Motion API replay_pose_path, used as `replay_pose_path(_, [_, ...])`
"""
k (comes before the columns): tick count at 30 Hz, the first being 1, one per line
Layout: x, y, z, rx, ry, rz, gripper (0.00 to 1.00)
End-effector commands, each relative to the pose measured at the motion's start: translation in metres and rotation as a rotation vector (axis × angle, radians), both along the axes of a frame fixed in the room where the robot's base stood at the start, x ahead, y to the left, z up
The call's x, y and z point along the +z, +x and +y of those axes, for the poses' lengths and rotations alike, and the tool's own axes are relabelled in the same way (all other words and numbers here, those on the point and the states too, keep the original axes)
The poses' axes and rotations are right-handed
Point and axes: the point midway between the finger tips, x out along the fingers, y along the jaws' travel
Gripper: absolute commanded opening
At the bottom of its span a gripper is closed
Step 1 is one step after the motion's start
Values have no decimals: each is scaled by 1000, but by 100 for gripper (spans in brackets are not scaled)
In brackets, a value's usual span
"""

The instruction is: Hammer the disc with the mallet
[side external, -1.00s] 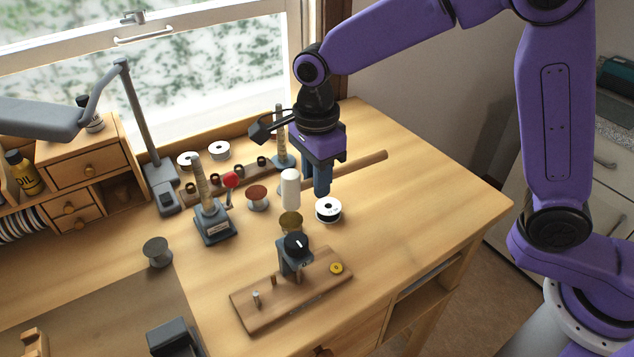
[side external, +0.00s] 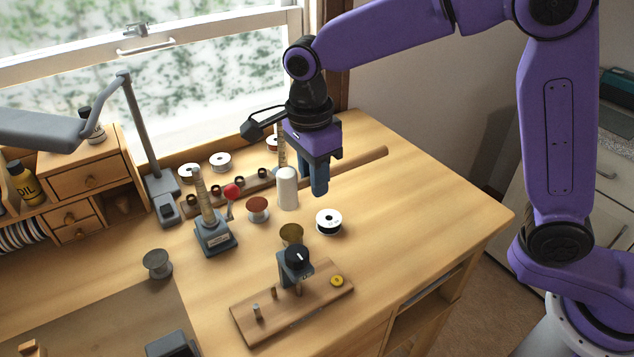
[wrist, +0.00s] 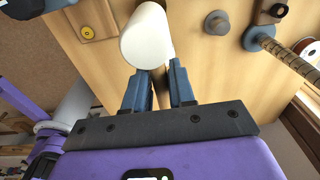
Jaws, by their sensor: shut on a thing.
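My gripper (side external: 320,190) is shut on the handle of a mallet above the bench. The mallet has a white cylindrical head (side external: 287,187) on the left of the fingers and a wooden handle (side external: 362,164) reaching right. In the wrist view the head (wrist: 145,36) lies just beyond my fingertips (wrist: 160,80); the handle there is mostly hidden. A yellow disc (side external: 337,281) with a dark centre lies on the right end of a wooden board (side external: 265,325). It also shows at upper left in the wrist view (wrist: 88,32).
A grey post with a round black top (side external: 297,257) stands on the board, with short pegs. A black-and-white spool (side external: 328,221), a brass cup (side external: 291,234) and a copper-coloured spool (side external: 258,209) stand below the mallet. A ring mandrel stand (side external: 215,240) is left. The right bench is clear.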

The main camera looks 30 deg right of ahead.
Motion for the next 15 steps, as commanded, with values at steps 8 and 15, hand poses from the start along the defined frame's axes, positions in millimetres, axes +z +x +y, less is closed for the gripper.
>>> replay_pose_path(8, [3, 0, 1, 0, 1, 0, 0])
replay_pose_path(15, [-47, -1, 0, 1, -6, 8, 0])
